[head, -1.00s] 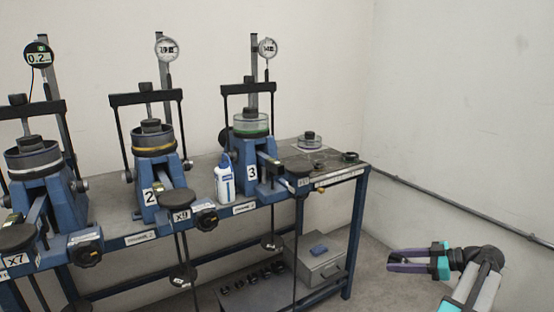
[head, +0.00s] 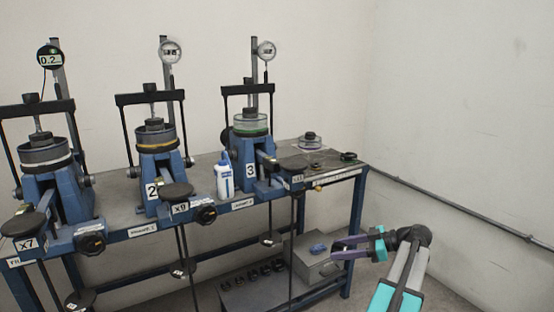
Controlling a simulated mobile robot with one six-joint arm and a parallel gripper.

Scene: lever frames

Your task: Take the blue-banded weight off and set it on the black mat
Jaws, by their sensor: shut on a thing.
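My gripper (head: 338,249) is at the lower right, in front of the bench's right end and apart from it. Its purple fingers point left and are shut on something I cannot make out. Dark weights hang on rods below the bench, one under the middle machine (head: 183,268) and one under the right machine (head: 270,239). No blue band can be made out on any weight. A dark flat patch on the bench's right end may be the black mat, but I cannot tell for sure.
Three blue lever frames stand on the blue-legged bench, the right one marked 3 (head: 250,172). A white bottle (head: 225,177) stands beside it. A grey box (head: 318,266) and a rack of several dark weights (head: 255,278) are below. The floor at right is clear.

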